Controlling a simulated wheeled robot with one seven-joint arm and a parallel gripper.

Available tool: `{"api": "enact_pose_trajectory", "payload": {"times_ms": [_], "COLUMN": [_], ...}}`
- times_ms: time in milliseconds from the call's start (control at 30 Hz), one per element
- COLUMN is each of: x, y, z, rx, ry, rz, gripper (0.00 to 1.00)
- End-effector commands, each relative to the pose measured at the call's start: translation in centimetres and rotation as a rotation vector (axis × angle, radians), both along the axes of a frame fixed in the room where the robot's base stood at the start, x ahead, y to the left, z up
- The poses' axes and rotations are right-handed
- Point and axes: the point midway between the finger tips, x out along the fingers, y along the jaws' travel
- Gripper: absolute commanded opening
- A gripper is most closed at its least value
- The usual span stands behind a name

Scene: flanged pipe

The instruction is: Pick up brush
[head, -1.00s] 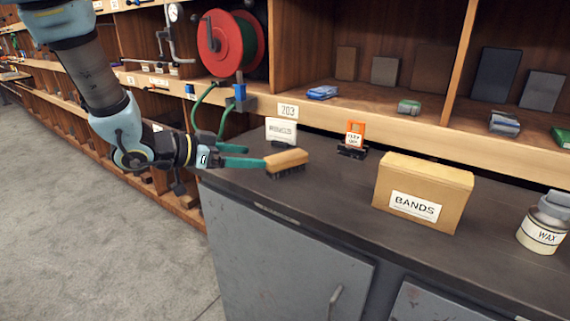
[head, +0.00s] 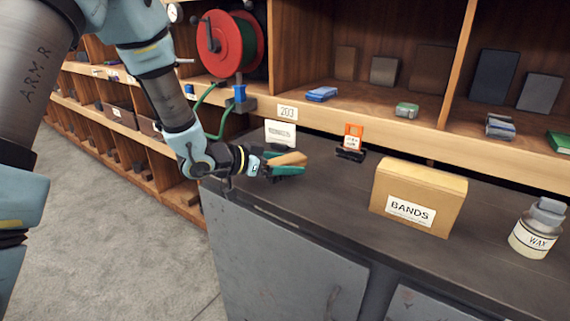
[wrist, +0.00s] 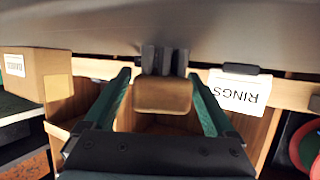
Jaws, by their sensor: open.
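The brush (head: 291,158) has a tan wooden block and lies on the dark bench top near its left end. In the wrist view the brush (wrist: 163,97) shows its tan block end-on, with dark bristles against the grey bench surface. My gripper (head: 285,165) is open at the brush, its green fingers overlapping it in the head view. In the wrist view my gripper (wrist: 160,76) has one finger on each side of the brush, with a visible gap on both sides. The bristles are mostly hidden by the fingers in the head view.
A white RINGS card (head: 280,133) stands just behind the brush; an orange-labelled holder (head: 352,140) is to its right. The BANDS box (head: 419,196) and WAX jar (head: 538,228) stand farther right. A red hose reel (head: 228,45) hangs behind. The bench between brush and box is clear.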

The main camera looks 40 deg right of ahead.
Motion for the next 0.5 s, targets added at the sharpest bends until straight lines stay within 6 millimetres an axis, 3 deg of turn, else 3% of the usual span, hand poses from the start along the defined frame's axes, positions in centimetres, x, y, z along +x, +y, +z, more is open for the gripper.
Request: {"api": "enact_pose_trajectory", "payload": {"times_ms": [167, 500], "x": [0.02, 0.01], "y": [-0.01, 0.0], "z": [-0.03, -0.01], "rx": [0.0, 0.0], "ry": [0.0, 0.0], "rz": [0.0, 0.0], "gripper": [0.9, 0.53]}}
